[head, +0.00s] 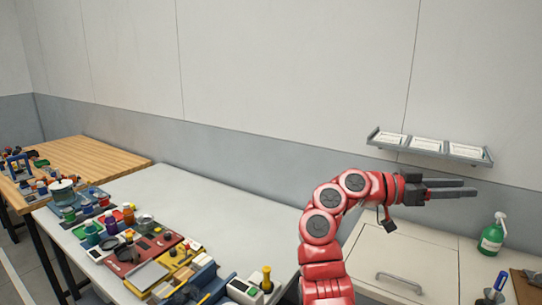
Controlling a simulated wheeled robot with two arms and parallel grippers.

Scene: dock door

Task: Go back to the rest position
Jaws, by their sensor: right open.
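My right arm is red and rises from the bottom of the head view. Its gripper (468,189) points to the right, with two dark fingers apart and nothing between them. It is held in the air in front of the wall, below the small wall shelf and above the counter. My left gripper does not show in the head view.
A white table (220,215) bears many tools and bottles along its front. A wooden table (95,157) stands at the left. A wall shelf (430,147) holds white cards. A green spray bottle (491,237) stands right of a white lid with a handle (399,282).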

